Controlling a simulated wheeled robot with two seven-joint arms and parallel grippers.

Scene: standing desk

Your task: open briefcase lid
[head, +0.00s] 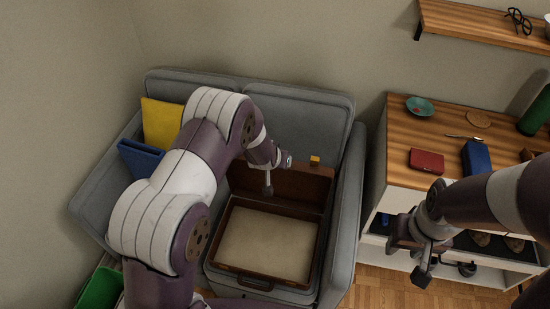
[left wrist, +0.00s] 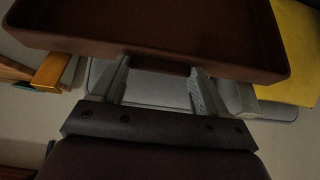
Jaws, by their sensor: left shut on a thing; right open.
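The brown briefcase (head: 228,222) lies on the grey sofa seat, its pale lining facing up. Its lid (head: 305,186) stands raised at the back, toward the sofa's backrest. My left gripper (head: 268,190) is at the lid, partly hidden by my own arm. In the left wrist view the lid (left wrist: 150,25) fills the top, and my left gripper (left wrist: 160,85) is shut on a small brown part at its edge. My right gripper (head: 409,260) is open and empty in front of the wooden cabinet, away from the briefcase.
The sofa (head: 342,225) has an armrest close on the briefcase's right. Yellow (head: 160,124) and blue (head: 138,158) cushion-like things lie at its left. The cabinet (head: 400,145) at right holds a red box (head: 427,161), a blue case (head: 476,157) and a teal bowl (head: 420,106).

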